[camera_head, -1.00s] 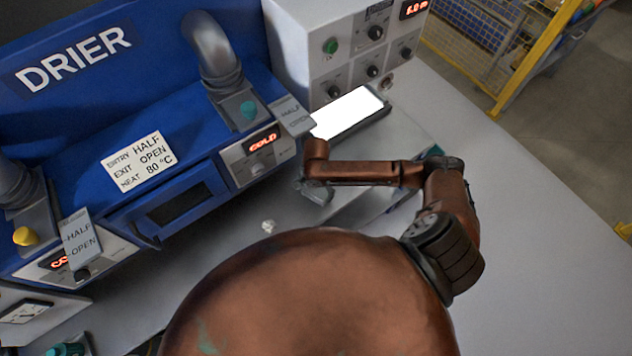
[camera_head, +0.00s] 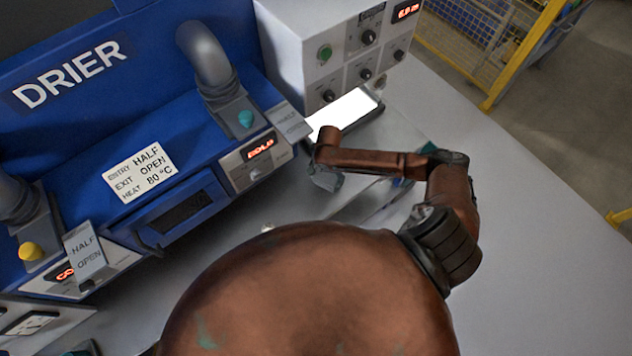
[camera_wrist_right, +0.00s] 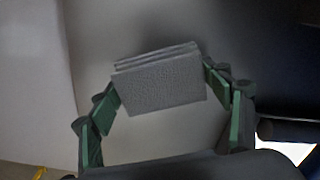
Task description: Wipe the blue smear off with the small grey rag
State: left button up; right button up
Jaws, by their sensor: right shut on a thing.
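The small grey rag (camera_wrist_right: 160,82) is folded in layers and sits between the green fingers of my right gripper (camera_wrist_right: 162,88) in the right wrist view. The right gripper is shut on it. In the head view this gripper (camera_head: 325,180) is low over the worktop in front of the drier, mostly under my brown wrist, and the rag cannot be made out there. A small blue patch (camera_head: 401,182) shows just below my right forearm; I cannot tell whether it is the smear. No smear is clear in the wrist view. My left gripper is not in view.
The blue drier (camera_head: 160,150) with its label cards stands at the left. A grey control box (camera_head: 335,50) and a bright white lit panel (camera_head: 343,112) stand behind my right wrist. The grey worktop (camera_head: 545,215) is clear at the right. A yellow-framed cage is beyond.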

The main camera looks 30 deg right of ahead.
aim_at(310, 192)
jog(key=shift+a+r+p, duration=0.1)
jog(key=shift+r+p, duration=0.1)
jog(key=shift+p, duration=0.2)
jog(key=shift+s+a+f, duration=0.1)
jog(key=shift+a+f, duration=0.05)
jog(key=shift+a, duration=0.2)
jog(key=shift+s+a+p, duration=0.2)
jog(key=shift+a+p, duration=0.85)
jog(key=shift+a, duration=0.7)
jog(key=shift+s+a+p, duration=0.15)
jog(key=shift+a+p, duration=0.9)
jog(key=shift+a, duration=0.65)
notch_tip(310, 192, up, 2)
jog(key=shift+d+r+p, duration=0.1)
jog(key=shift+r+p, duration=0.15)
jog(key=shift+p, duration=0.65)
notch_tip(310, 192, up, 4)
jog(key=p, duration=0.4)
jog(key=shift+f, duration=0.25)
notch_tip(310, 192, up, 2)
jog(key=shift+r+p, duration=0.1)
jog(key=shift+p, duration=0.8)
